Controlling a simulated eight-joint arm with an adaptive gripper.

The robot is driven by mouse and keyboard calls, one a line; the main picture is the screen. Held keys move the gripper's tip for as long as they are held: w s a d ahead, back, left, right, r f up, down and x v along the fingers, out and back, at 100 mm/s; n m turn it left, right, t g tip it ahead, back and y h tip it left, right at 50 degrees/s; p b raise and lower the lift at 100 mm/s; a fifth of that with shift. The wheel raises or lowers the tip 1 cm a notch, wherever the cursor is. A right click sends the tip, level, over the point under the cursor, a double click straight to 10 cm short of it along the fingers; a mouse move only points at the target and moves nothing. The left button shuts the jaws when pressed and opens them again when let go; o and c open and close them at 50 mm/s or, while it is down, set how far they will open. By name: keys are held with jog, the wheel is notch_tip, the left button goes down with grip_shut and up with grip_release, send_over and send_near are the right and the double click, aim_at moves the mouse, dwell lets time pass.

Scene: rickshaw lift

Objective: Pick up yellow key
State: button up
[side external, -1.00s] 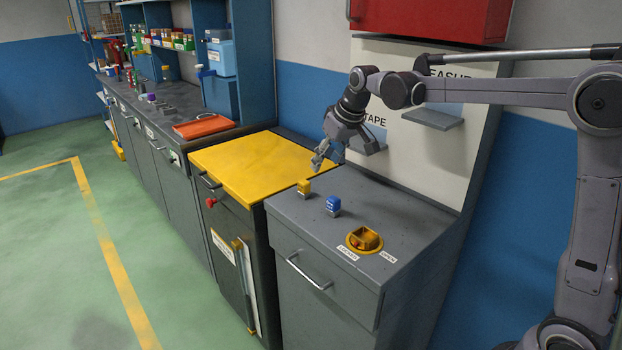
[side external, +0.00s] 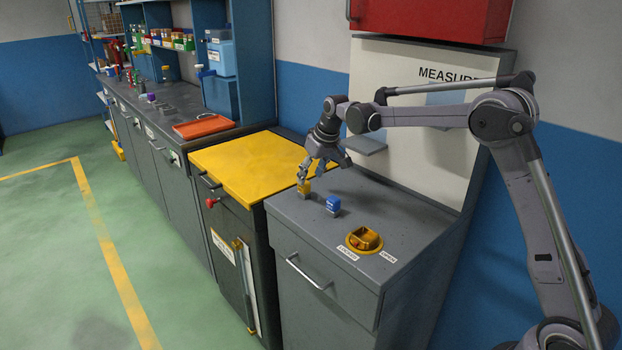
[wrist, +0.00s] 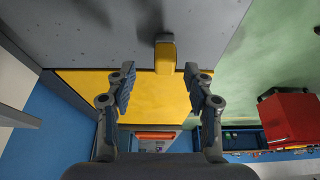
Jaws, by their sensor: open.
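The yellow key (side external: 304,188) stands upright near the back left corner of the grey cabinet top, beside the yellow-topped cabinet. My gripper (side external: 303,173) is right above and behind it in the side view, very close; I cannot tell there whether they touch. In the wrist view the yellow key (wrist: 165,55) shows ahead of the fingertips, between their lines but nearer the right finger. My gripper (wrist: 160,72) is open, with nothing between its fingers. A blue key (side external: 333,205) stands upright to the right of the yellow key.
A yellow round lock socket (side external: 364,239) sits at the front right of the grey top (side external: 410,225), by "LOCKED" and "OPEN" labels. A board with a small shelf (side external: 366,144) rises behind. The yellow cabinet top (side external: 250,160) is clear. A red wall box (side external: 430,18) hangs above.

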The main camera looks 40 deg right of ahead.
aim_at(304, 189)
jog(key=shift+w+a+x, duration=0.15)
jog(key=shift+a+x, duration=0.05)
jog(key=shift+x, duration=1.05)
jog(key=shift+w+a+x, duration=0.15)
jog(key=shift+x, duration=1.1)
jog(key=shift+r, duration=0.1)
grip_shut()
